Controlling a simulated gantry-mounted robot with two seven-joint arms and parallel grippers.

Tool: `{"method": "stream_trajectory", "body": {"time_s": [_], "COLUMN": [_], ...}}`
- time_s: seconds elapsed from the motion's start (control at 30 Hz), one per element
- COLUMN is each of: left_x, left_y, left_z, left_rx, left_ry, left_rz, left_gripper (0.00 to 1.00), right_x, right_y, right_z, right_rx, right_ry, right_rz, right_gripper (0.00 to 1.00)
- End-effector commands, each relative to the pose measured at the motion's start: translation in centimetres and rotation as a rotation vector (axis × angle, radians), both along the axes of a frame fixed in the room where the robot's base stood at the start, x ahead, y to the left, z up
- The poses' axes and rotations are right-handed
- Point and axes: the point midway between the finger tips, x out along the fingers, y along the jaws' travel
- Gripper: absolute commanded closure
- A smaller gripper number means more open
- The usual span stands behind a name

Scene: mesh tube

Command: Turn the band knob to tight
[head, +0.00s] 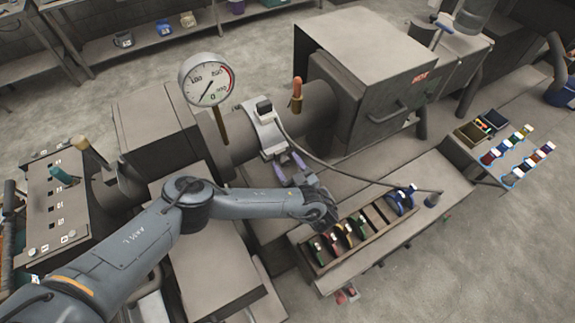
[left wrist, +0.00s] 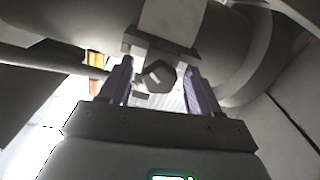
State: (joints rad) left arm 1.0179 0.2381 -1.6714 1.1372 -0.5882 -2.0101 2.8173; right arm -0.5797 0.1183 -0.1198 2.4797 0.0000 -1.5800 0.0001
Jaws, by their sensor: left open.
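A light metal band (head: 265,130) wraps the horizontal tube (head: 228,138), with a small dark block on its top. In the left wrist view, a dark faceted knob (left wrist: 158,76) sits under the band (left wrist: 170,22). My left gripper (head: 289,163) is at the lower front of the band. Its two purple fingers are open, one on each side of the knob, with visible gaps. In the head view I cannot clearly make out the knob beside the fingers. My right gripper is not in view.
A large box with a handle (head: 370,75) is to the right. A lever panel (head: 57,205) is at left.

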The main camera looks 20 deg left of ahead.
Motion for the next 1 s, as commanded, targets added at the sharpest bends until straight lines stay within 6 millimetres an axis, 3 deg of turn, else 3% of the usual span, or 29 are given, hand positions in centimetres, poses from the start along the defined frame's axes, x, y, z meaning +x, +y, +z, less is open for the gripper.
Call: {"method": "stream_trajectory", "body": {"time_s": [0.07, 0.4, 0.67, 1.0], "left_x": [0.00, -0.02, -0.04, -0.09], "left_y": [0.00, -0.01, 0.00, 0.09], "left_z": [0.00, -0.03, -0.09, -0.14], "left_rx": [0.000, 0.000, 0.017, 0.131], "left_ry": [0.000, 0.000, 0.024, 0.183], "left_rz": [0.000, 0.000, 0.000, -0.001], "left_gripper": [0.42, 0.94, 0.93, 0.93], "right_x": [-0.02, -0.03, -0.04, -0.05], "right_y": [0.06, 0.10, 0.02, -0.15], "right_z": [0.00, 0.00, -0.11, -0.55], "right_rx": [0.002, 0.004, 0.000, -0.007], "right_ry": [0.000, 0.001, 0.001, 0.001], "right_rz": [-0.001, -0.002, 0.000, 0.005], "right_gripper": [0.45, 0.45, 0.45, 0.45]}}
